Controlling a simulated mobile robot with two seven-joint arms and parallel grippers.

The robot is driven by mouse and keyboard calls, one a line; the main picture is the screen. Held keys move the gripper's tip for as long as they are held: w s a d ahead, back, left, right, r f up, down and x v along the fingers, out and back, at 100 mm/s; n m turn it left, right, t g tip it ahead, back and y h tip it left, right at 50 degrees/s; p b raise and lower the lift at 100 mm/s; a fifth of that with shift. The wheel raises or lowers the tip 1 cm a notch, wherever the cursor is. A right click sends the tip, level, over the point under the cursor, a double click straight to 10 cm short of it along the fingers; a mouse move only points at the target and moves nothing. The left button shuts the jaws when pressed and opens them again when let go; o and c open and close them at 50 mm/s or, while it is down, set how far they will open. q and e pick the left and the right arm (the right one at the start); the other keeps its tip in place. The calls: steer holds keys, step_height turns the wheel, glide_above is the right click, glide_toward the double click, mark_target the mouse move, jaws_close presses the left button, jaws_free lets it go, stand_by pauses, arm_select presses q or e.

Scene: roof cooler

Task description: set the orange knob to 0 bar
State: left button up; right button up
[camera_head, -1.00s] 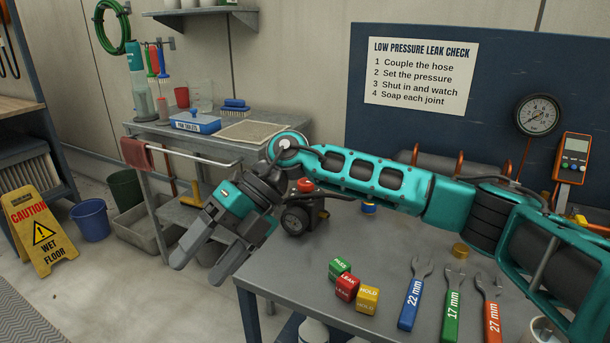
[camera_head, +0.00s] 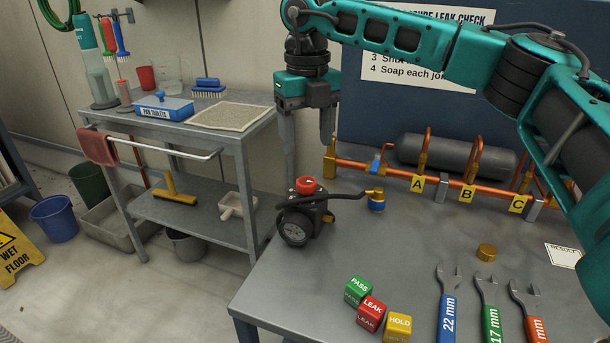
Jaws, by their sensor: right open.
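The orange knob (camera_head: 306,185) sits on top of a black regulator (camera_head: 312,215) with a round gauge (camera_head: 295,228) on its front. It stands near the left edge of the grey workbench (camera_head: 400,250). The gauge reading is too small to tell. My right gripper (camera_head: 309,160) points down above and around the back of the knob in the picture, its two fingers apart and nothing between them. I cannot tell whether a finger touches the regulator. My left gripper is not in view.
A hose with a blue-collared brass fitting (camera_head: 376,200) runs right from the regulator. Behind are copper pipes (camera_head: 450,186) and a grey cylinder (camera_head: 455,158). Colored blocks (camera_head: 371,312) and several wrenches (camera_head: 448,310) lie in front. A trolley (camera_head: 245,150) stands left.

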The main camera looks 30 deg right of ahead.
mark_target(307, 181)
step_height(307, 181, down, 8)
steer(key=shift+f+b, duration=0.2)
steer(key=shift+b, duration=0.3)
steer(key=c, duration=1.1)
